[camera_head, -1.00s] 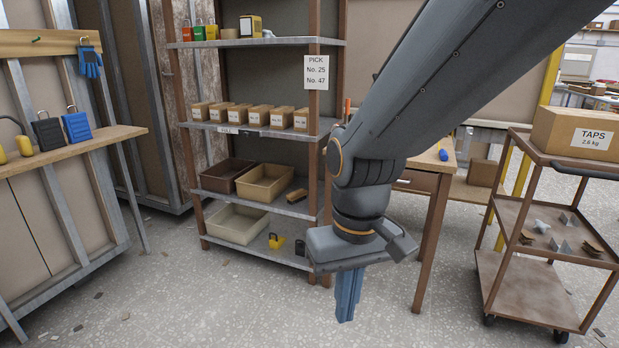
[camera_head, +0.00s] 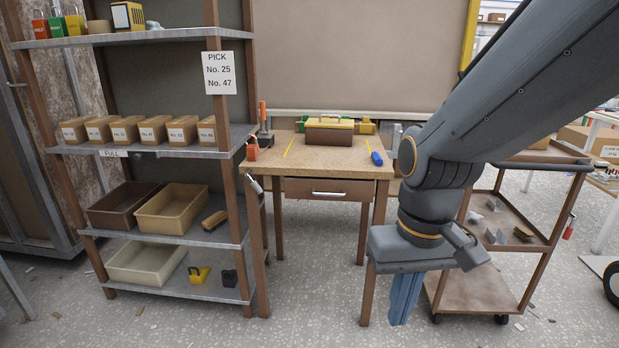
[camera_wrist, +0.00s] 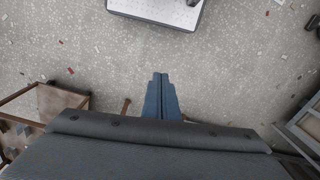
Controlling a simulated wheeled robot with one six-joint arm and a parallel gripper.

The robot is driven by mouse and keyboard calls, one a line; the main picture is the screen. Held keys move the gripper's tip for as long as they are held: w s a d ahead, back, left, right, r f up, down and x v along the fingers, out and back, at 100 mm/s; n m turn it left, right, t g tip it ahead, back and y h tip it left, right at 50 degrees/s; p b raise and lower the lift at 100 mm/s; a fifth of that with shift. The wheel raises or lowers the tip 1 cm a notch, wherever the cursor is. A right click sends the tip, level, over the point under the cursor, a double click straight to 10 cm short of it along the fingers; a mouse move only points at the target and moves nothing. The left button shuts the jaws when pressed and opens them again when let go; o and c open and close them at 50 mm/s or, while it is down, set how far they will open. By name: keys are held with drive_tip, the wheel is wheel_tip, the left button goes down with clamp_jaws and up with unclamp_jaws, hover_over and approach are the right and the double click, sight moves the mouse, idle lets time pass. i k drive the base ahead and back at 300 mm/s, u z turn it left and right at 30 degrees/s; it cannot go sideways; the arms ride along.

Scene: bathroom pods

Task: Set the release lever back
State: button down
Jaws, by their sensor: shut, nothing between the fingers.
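My gripper (camera_head: 404,300) hangs pointing down in front of the workbench and the cart in the head view, with its blue fingers together and nothing between them. In the wrist view my gripper (camera_wrist: 161,80) is over bare floor. I cannot make out the release lever for certain in either view. The workbench (camera_head: 345,166) carries a brown and yellow box (camera_head: 329,133), an upright orange-handled tool (camera_head: 263,125), an orange item (camera_head: 252,149) at its left edge and a blue-handled tool (camera_head: 377,158).
A shelf rack (camera_head: 170,148) with cartons and bins stands left, bearing a PICK sign (camera_head: 218,72). A brown cart (camera_head: 510,228) stands right, close behind my arm.

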sight(257, 188)
drive_tip(key=z, duration=0.1)
drive_tip(key=i, duration=1.05)
drive_tip(key=u, duration=0.05)
